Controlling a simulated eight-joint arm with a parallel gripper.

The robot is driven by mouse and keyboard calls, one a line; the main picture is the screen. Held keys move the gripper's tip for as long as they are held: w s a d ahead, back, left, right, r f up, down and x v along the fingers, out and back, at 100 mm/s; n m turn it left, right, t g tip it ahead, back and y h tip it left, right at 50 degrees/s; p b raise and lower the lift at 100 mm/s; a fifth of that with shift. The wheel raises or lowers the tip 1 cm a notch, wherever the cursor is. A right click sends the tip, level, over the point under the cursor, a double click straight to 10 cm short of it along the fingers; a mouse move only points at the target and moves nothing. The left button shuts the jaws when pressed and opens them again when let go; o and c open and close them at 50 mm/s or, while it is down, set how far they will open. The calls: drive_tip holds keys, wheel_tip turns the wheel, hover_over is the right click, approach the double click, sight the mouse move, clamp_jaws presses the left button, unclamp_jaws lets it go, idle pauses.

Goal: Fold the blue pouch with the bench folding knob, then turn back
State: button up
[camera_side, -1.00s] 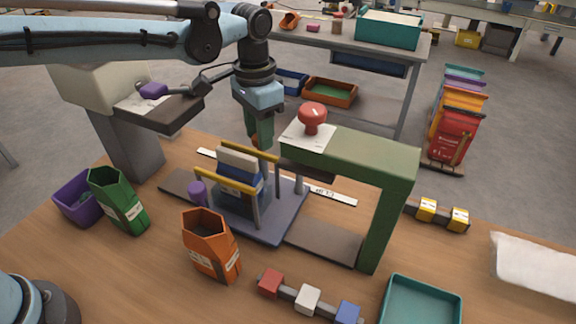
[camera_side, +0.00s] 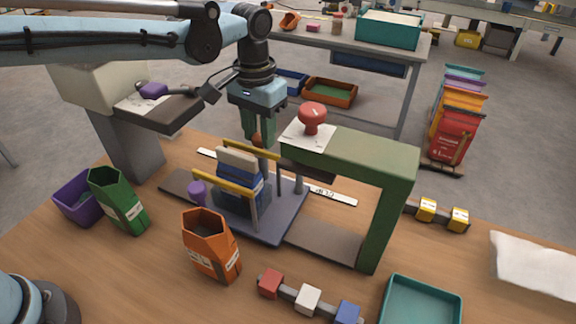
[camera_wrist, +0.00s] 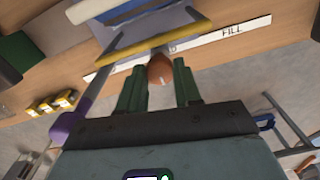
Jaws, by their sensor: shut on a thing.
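The blue pouch (camera_side: 240,182) stands upright in the grey-blue bench frame (camera_side: 275,228), between yellow bars (camera_side: 222,182). Its pale top shows above the blue body and looks bent over. My gripper (camera_side: 259,143) is behind the pouch, pointing down, with its green fingers shut on the brown-orange folding knob. In the wrist view the folding knob (camera_wrist: 160,70) sits between the fingertips (camera_wrist: 160,76), close to a yellow bar (camera_wrist: 150,42). A white strip (camera_wrist: 225,33) beyond it reads FILL. The far side of the pouch is hidden in the side view.
A green press arch (camera_side: 375,190) with a red knob (camera_side: 313,117) stands right of the frame. A purple knob (camera_side: 197,193) is at the frame's left. Orange (camera_side: 210,250) and green (camera_side: 115,200) open pouches stand nearby. A teal tray (camera_side: 420,302) is at front right.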

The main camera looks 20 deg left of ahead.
drive_tip(key=o, duration=1)
drive_tip(key=shift+o, duration=0.2)
wheel_tip(320, 180, up, 12)
drive_tip(key=shift+r, duration=0.1)
